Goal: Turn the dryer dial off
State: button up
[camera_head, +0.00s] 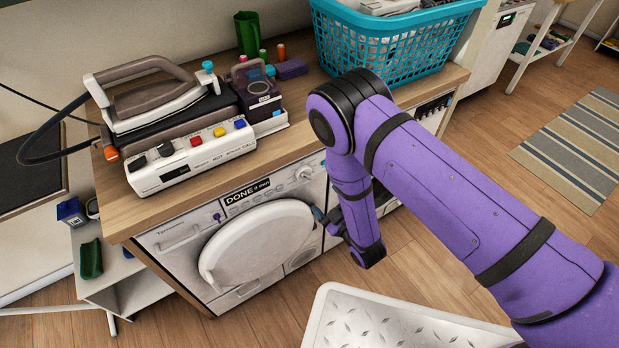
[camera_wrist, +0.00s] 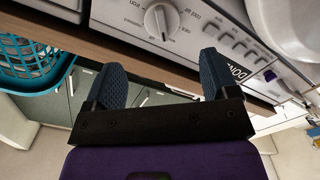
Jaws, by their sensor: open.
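The dryer (camera_head: 185,235) is a white front-loading machine under the wooden counter, with a round door and a panel reading "DONE". Its dial (camera_head: 304,173) is a round white knob at the right end of the panel. In the wrist view the dial (camera_wrist: 161,21) is at the top, beyond and between my two fingertips, with a dark pointer line. My gripper (camera_wrist: 160,76) is open and empty, its dark blue fingers spread apart and not visibly touching the dial. In the head view my gripper (camera_head: 326,218) is by the dryer's front, below the dial, partly hidden by my arm.
A wooden counter (camera_head: 300,124) above the dryer holds an iron (camera_head: 150,100), a white box with coloured buttons (camera_head: 195,160) and a teal laundry basket (camera_head: 395,50). A white textured tray (camera_head: 390,325) lies in front. Open wooden floor is at right.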

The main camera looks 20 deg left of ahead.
aim_at(308, 178)
jog(key=x, duration=1)
jog(key=shift+w+a, duration=0.1)
jog(key=shift+a, duration=0.15)
jog(key=c, duration=0.9)
